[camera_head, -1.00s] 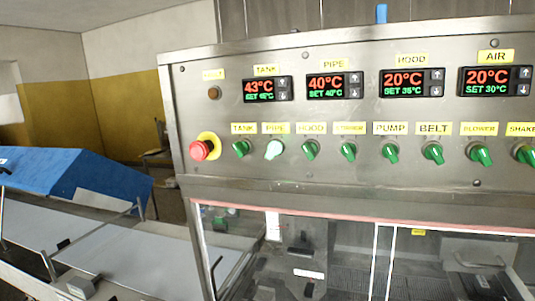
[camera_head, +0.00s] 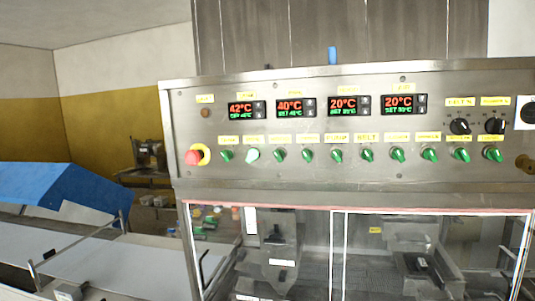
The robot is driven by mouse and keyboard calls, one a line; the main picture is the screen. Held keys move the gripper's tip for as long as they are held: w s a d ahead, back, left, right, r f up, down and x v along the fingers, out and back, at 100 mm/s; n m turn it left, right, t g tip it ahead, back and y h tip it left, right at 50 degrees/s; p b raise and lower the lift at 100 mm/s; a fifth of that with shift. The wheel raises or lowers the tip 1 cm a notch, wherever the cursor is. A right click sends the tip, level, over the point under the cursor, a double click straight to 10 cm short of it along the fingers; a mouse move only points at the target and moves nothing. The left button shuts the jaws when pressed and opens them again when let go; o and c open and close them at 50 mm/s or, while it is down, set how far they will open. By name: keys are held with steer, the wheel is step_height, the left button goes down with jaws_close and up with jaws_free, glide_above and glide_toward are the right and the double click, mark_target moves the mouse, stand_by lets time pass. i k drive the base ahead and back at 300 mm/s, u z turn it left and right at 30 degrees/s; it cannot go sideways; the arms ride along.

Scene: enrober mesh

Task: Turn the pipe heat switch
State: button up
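The pipe heat switch (camera_head: 252,155) is the second green knob from the left in the lower row of the control panel (camera_head: 330,178). It looks paler and brighter than the other knobs, as if lit. Its yellow label is too blurred to read now, but read PIPE in the earlier view. The tank switch (camera_head: 226,156) is just left of it and the hood switch (camera_head: 279,155) just right. The pipe display (camera_head: 296,108) above shows 40°C in red. My gripper is not in view, and nothing touches the switch.
A red emergency stop button (camera_head: 194,157) on a yellow ring sits left of the switches. More green knobs run to the right, with black knobs (camera_head: 460,126) at the upper right. Clear guard windows (camera_head: 345,255) are below the panel. A blue-covered conveyor (camera_head: 60,185) stands left.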

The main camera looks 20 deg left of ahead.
mark_target(252, 155)
steer(key=z, duration=0.2)
steer(key=i, duration=1)
steer(key=u, duration=0.3)
